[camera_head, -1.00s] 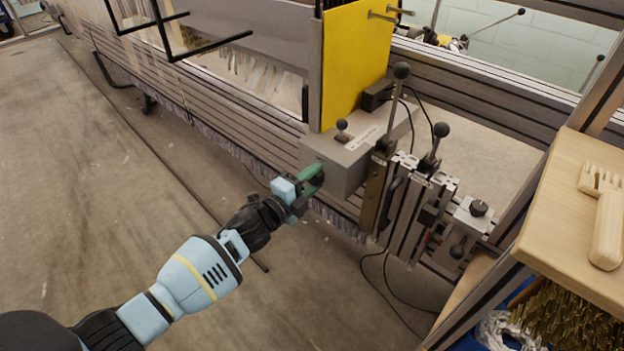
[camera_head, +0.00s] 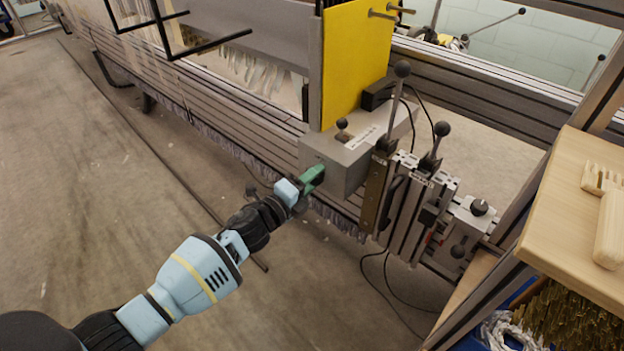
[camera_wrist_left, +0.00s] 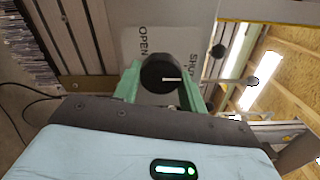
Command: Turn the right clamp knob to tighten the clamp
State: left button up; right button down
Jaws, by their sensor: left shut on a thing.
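The clamp knob (camera_wrist_left: 158,72) is black and round with a white line on its face. It sits on the grey box, with the words OPEN and SHUT printed beside it; in the left wrist view the white line points roughly right. My left gripper (camera_head: 315,178) has green fingers and is shut on the knob, one finger on each side. In the head view the fingers and the box hide most of the knob. The grey clamp box (camera_head: 345,150) stands at the end of the loom beam. My right gripper is not in view.
A yellow panel (camera_head: 357,60) rises behind the box. Levers with black ball tops, such as this tall one (camera_head: 402,70), stand to the right. A wooden shelf (camera_head: 570,210) with a wooden brush is at the right edge.

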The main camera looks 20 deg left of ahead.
pick_arm(q)
jog(key=o, duration=1)
jog(key=shift+a, duration=0.1)
jog(key=shift+c, duration=0.2)
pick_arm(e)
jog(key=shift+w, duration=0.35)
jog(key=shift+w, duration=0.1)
pick_arm(q)
jog(key=p+v, duration=0.2)
jog(key=v, duration=0.5)
jog(key=shift+s, duration=0.4)
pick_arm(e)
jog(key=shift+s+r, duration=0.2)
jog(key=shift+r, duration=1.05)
pick_arm(q)
jog(key=shift+a, duration=0.1)
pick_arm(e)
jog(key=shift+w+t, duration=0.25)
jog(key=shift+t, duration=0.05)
